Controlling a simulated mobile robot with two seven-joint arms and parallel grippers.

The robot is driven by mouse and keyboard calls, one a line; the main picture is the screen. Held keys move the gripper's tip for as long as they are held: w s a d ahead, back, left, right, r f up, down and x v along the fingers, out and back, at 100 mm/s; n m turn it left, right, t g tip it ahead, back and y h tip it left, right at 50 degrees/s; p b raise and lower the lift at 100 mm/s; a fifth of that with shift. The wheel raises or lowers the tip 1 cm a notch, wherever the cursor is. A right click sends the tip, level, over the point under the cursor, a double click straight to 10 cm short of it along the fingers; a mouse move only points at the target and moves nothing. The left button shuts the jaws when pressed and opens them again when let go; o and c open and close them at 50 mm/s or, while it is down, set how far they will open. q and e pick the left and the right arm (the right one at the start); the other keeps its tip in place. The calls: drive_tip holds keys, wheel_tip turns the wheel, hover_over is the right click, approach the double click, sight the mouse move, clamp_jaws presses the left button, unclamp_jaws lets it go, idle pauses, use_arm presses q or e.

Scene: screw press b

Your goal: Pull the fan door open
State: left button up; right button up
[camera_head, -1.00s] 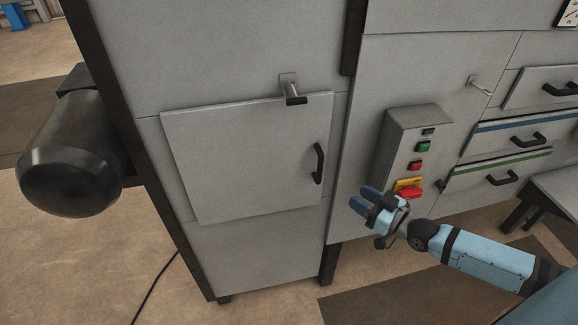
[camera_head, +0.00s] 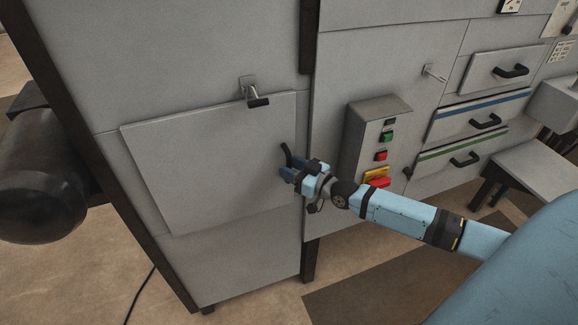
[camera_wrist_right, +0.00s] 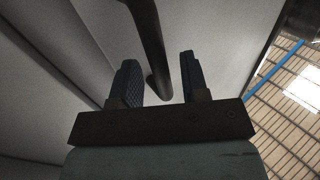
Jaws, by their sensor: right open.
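The fan door (camera_head: 205,165) is a grey panel on the front of the machine cabinet and looks closed. Its black bar handle (camera_head: 285,156) is near the panel's right edge, its lower part hidden by my gripper. My right gripper (camera_head: 288,172) is at the handle, coming from the right. In the right wrist view the gripper (camera_wrist_right: 160,80) is open, with the dark handle (camera_wrist_right: 149,40) running between its two blue fingers. Gaps show between fingers and handle. My left gripper is in neither view.
A metal latch-like lever (camera_head: 256,94) sticks out at the door's top edge. A control box (camera_head: 374,140) with buttons and a red-yellow switch stands right of the door. A black motor-like cylinder (camera_head: 40,180) is at the left. Open floor lies in front.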

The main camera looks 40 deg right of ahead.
drive_tip(key=shift+w+a, duration=0.2)
drive_tip(key=shift+w, duration=0.25)
clamp_jaws()
